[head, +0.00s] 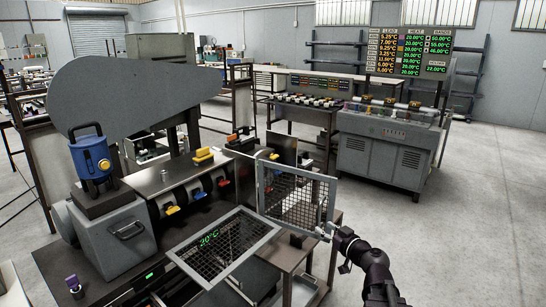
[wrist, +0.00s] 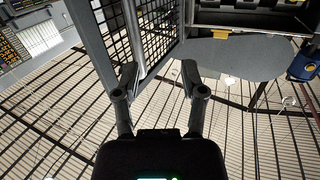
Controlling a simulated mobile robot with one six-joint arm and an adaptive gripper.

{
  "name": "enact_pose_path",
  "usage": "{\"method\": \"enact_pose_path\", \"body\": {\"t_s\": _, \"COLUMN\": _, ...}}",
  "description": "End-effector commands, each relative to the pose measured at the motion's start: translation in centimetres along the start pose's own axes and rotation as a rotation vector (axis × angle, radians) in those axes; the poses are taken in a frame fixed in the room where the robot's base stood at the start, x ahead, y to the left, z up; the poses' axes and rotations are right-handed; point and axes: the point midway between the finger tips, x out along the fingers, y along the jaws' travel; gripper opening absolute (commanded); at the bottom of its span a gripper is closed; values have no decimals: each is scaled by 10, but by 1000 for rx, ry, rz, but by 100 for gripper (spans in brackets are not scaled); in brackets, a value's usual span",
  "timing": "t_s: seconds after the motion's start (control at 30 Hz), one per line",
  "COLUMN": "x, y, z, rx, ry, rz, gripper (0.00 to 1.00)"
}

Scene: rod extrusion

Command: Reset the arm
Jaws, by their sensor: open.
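My arm reaches in from the lower right in the head view, with my gripper (head: 325,232) at the lower right edge of an open wire-mesh door (head: 297,196). In the wrist view, my gripper (wrist: 160,76) has its two fingers apart with nothing between the tips. The mesh door (wrist: 117,30) shows there just past the left fingertip. Its frame bar runs close to that finger; I cannot tell whether they touch.
A second mesh panel (head: 222,246) lies almost flat over the bench front. The grey machine (head: 115,240) with a blue motor-like unit (head: 91,158) stands left. A control console (head: 385,150) stands behind. The floor (head: 480,215) at right is clear. The wrist picture appears upside down, with ceiling beams below.

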Motion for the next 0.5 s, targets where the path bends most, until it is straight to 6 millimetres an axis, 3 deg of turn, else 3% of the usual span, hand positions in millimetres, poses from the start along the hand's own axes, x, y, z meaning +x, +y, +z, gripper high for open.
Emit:
{"method": "enact_pose_path", "body": {"t_s": 0.27, "x": 8, "y": -54, "z": 47, "rx": 83, "ry": -268, "rz": -158, "gripper": 54}}
{"method": "enact_pose_path", "body": {"t_s": 0.5, "x": -4, "y": -89, "z": 97, "rx": 175, "ry": -586, "rz": -206, "gripper": 54}}
